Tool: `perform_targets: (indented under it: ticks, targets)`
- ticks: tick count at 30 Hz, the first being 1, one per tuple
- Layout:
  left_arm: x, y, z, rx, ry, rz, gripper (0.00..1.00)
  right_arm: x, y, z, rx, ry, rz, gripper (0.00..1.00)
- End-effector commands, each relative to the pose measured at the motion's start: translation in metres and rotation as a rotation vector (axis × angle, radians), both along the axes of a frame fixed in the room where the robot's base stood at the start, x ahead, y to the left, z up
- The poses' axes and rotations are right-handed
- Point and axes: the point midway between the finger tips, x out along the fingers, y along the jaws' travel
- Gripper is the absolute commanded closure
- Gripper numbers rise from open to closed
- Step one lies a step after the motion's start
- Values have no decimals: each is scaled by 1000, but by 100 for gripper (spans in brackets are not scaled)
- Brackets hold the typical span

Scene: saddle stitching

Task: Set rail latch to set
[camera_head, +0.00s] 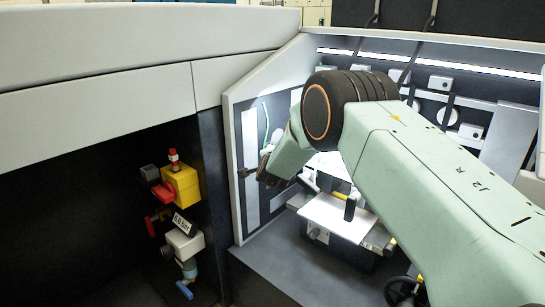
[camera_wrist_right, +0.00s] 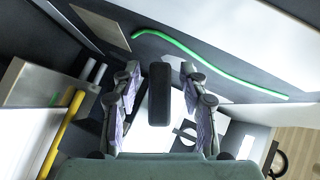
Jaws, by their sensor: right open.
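My right gripper (camera_head: 268,170) is in front of the slanted left wall of the lit bay in the head view. In the right wrist view the gripper (camera_wrist_right: 160,70) is open, with its two fingers apart. A dark, rounded upright bar (camera_wrist_right: 159,93) stands between the fingers with a gap on both sides. It looks like a latch handle; I cannot tell its setting. In the head view a small dark lever (camera_head: 245,172) sits on that wall just left of the gripper and may be the same part. My left gripper is not in view.
A green tube (camera_wrist_right: 205,60) runs along the wall above the fingers. A yellow rod (camera_wrist_right: 62,135) is at the lower left. A white plate (camera_head: 325,215) with a black knob (camera_head: 350,208) lies below my arm. A yellow box (camera_head: 183,185) is on the dark left panel.

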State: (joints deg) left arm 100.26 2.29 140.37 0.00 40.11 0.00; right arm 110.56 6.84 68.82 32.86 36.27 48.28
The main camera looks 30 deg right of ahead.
Motion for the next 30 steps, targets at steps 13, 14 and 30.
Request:
perform_targets:
  ticks: [13,14,30]
  targets:
    - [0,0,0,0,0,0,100,0,0,0,0,0,0,90]
    - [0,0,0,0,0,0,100,0,0,0,0,0,0,92]
    - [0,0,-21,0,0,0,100,1,0,-2,30,-79,-2,100]
